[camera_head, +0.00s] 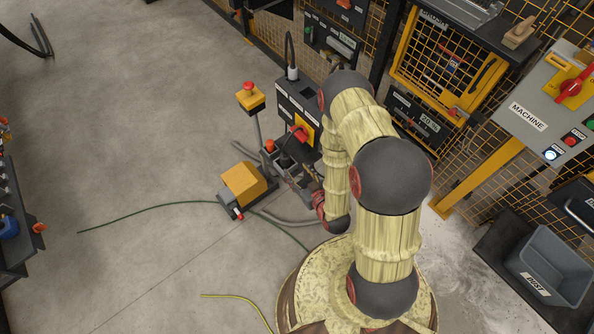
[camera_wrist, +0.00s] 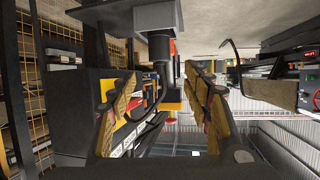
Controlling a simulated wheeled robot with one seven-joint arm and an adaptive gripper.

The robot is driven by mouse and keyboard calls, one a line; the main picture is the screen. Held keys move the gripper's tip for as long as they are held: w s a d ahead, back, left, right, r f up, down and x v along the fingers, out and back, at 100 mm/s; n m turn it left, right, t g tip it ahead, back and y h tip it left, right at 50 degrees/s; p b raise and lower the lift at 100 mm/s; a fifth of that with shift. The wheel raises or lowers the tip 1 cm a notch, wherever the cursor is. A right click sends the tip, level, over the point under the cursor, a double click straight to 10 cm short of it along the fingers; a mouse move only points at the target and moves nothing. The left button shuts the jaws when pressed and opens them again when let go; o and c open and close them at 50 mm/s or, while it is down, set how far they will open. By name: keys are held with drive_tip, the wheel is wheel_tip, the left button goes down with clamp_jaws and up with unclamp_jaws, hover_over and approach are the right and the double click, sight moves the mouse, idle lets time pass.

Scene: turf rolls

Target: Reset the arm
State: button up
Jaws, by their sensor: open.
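My arm is in the head view, with yellowish links and dark grey joints, bent over and reaching down beside the dark control box (camera_head: 299,110). My gripper (camera_wrist: 160,90) shows in the wrist view with its two tan-and-dark fingers apart and nothing between them. Beyond the fingers are a grey post and a dark cabinet.
A yellow pedal box (camera_head: 243,184) and an emergency-stop post (camera_head: 250,97) stand left of the arm. Yellow mesh fencing (camera_head: 440,65), a machine panel (camera_head: 548,110) and a grey dust bin (camera_head: 550,265) are on the right.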

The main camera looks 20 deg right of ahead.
idle(0.3)
drive_tip(key=s+f+g, duration=0.6)
drive_tip(key=s+f, duration=0.4)
drive_tip(key=f, duration=0.1)
drive_tip(key=s+d+r+g+h, duration=0.1)
drive_tip(key=s+d+r+g, duration=0.1)
drive_tip(key=s+g, duration=0.15)
drive_tip(key=s+a+r+t, duration=0.1)
drive_tip(key=s+r, duration=0.1)
drive_tip(key=r, duration=2.5)
drive_tip(key=s+a+r+m, duration=0.1)
drive_tip(key=s+a+r, duration=0.1)
drive_tip(key=r, duration=2.6)
drive_tip(key=shift+s+a+r+t+h, duration=0.2)
drive_tip(key=shift+s+r+t+h, duration=0.15)
drive_tip(key=shift+s, duration=0.45)
